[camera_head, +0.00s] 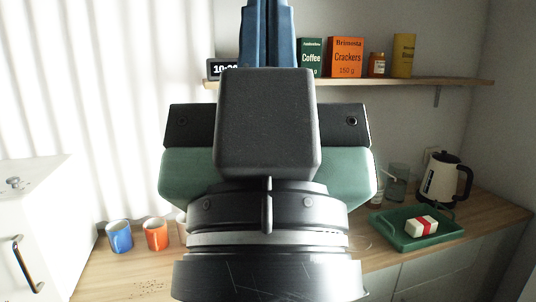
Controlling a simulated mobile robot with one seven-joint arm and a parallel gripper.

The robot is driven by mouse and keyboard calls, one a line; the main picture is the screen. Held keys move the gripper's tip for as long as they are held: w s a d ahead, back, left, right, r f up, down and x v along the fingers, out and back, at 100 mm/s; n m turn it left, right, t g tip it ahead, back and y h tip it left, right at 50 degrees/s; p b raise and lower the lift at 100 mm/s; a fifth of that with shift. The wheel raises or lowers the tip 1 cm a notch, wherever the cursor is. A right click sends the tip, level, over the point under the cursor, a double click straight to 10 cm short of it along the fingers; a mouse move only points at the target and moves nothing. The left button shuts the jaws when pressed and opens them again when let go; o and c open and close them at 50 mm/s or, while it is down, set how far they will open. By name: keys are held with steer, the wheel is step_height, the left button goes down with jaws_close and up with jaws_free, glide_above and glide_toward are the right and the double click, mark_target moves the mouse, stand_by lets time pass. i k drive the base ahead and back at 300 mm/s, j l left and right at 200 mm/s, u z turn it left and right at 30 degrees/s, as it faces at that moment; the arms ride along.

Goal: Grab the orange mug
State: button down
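The orange mug (155,236) stands upright on the wooden counter at lower left. It is just right of a blue mug (120,238) and left of a pale mug (181,227) that my gripper partly hides. My gripper (267,30) fills the middle of the view, pointing up, well above and to the right of the orange mug and apart from it. Its two blue fingers stand side by side with no clear gap, so it looks shut. The fingertips are cut off at the top edge. I see nothing between the fingers.
A green tray (386,236) with a white-and-red box (420,226) is on the right of the counter, near a kettle (445,178) and a glass (397,177). A shelf (400,82) holds a clock (222,68), boxes and tins. A white cabinet (40,215) stands at left.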

mark_target(156, 230)
steer(key=i+j, duration=0.4)
steer(key=i, duration=0.15)
steer(key=i+j, duration=0.4)
steer(key=i, duration=0.2)
steer(key=i+j, duration=0.4)
steer(key=i, duration=0.15)
